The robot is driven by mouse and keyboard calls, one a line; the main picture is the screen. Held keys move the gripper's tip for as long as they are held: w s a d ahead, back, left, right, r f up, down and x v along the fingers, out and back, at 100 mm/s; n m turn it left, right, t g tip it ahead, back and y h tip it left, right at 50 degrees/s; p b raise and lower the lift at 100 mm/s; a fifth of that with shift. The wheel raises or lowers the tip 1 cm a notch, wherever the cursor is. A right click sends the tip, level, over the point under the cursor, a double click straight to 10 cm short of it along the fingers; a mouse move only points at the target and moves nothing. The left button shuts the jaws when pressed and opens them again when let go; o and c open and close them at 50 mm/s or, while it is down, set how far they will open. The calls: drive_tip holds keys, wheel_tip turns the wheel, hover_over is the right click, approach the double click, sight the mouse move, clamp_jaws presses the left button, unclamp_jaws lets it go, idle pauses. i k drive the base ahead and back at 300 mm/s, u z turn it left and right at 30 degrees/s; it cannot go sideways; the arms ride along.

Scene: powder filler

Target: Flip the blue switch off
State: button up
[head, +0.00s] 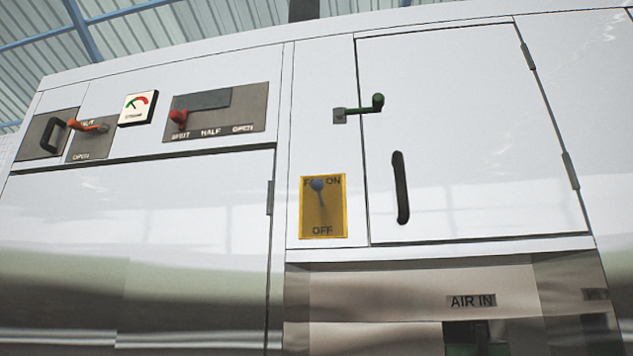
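The blue switch (318,186) is a small lever with a round blue knob on a yellow plate (309,221). The plate is on the white front panel, left of a cabinet door. Its knob is at the upper end of the plate, over the top lettering that ends in "ON". "OFF" is printed at the bottom of the plate. The lever's thin shaft runs down from the knob to the plate's middle. My gripper is not in view.
Upper left are red levers (179,118) and a gauge (137,107). Nothing stands in front of the switch.

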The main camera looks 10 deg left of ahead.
sight(318, 185)
drive_tip(key=u, duration=0.25)
drive_tip(key=i, duration=0.4)
drive_tip(key=u, duration=1)
drive_tip(key=i, duration=0.5)
drive_tip(key=u, duration=0.4)
